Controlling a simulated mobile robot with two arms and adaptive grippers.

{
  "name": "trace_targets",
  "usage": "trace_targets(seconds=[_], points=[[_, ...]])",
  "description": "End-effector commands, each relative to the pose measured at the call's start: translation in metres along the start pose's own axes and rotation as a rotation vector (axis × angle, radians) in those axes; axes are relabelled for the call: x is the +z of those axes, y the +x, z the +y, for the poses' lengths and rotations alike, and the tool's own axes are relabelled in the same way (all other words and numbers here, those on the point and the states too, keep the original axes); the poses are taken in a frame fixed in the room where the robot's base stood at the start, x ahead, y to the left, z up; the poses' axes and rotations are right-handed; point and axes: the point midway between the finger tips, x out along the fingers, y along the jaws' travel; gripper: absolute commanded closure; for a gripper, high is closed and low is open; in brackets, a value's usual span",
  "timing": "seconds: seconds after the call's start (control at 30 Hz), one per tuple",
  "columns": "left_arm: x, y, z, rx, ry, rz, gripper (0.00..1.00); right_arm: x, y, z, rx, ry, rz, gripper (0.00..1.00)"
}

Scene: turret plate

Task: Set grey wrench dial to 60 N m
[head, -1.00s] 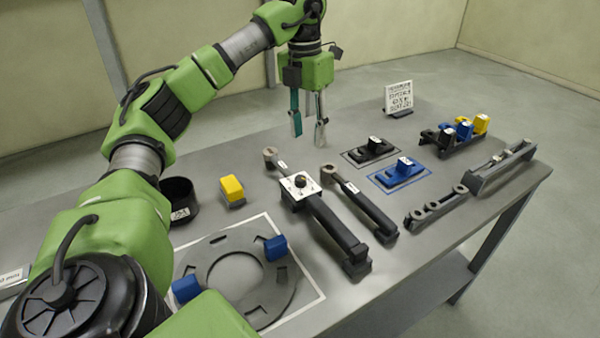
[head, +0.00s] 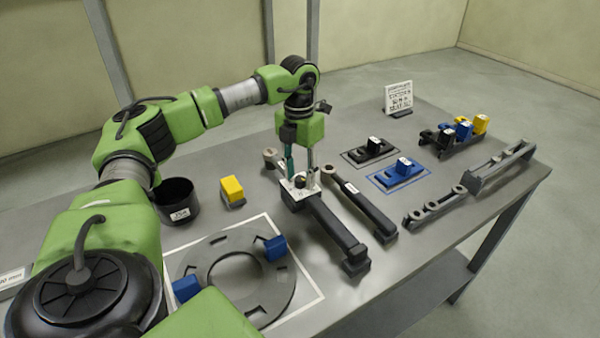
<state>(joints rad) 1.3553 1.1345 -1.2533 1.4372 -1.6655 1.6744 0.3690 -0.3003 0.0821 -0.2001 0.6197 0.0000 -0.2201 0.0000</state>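The large grey wrench (head: 331,223) lies on the table, its handle pointing to the front right. A square white dial plate (head: 289,196) with a small dark knob (head: 300,182) is fixed near its head end. My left gripper (head: 300,181) points down over the dial, one finger on each side of the knob. The fingers are apart; I cannot tell whether they touch the knob. The dial marks and the knob's setting are too small to read. My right gripper is not in view.
A second, slimmer wrench (head: 366,207) lies close on the right. A yellow block (head: 232,190) and a black cup (head: 177,201) stand to the left. The ring plate (head: 213,262) with blue blocks lies in front. Blue and black holders and a rack are at the right.

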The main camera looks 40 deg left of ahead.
Motion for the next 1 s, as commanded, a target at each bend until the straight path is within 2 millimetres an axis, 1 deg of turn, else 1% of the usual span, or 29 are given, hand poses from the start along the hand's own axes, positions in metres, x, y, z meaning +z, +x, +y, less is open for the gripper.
trace_targets(seconds=[0.1,0.3,0.37,0.4,0.43,0.47,0.77,1.0], points=[[0.0000,0.0031,0.0000,0.000,0.000,-0.001,0.63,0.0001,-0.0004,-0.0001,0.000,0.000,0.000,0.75],[0.0000,0.0032,0.0000,0.000,0.000,0.000,0.63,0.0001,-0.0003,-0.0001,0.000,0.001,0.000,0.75],[0.0000,0.0031,-0.0001,0.000,0.000,0.000,0.79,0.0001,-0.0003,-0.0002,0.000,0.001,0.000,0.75],[0.0000,0.0031,-0.0001,0.000,0.000,0.000,0.89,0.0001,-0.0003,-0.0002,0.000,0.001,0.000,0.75],[0.0000,0.0030,0.0000,0.000,0.000,0.000,0.97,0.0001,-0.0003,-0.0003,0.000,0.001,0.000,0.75],[0.0001,0.0030,0.0000,0.000,0.000,0.000,1.00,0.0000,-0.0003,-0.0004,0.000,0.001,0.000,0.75],[0.0000,0.0029,0.0000,0.000,0.016,0.000,1.00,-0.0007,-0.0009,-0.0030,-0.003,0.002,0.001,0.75],[0.0001,0.0023,-0.0002,-0.001,0.118,0.002,1.00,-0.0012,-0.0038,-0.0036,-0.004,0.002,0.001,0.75]])
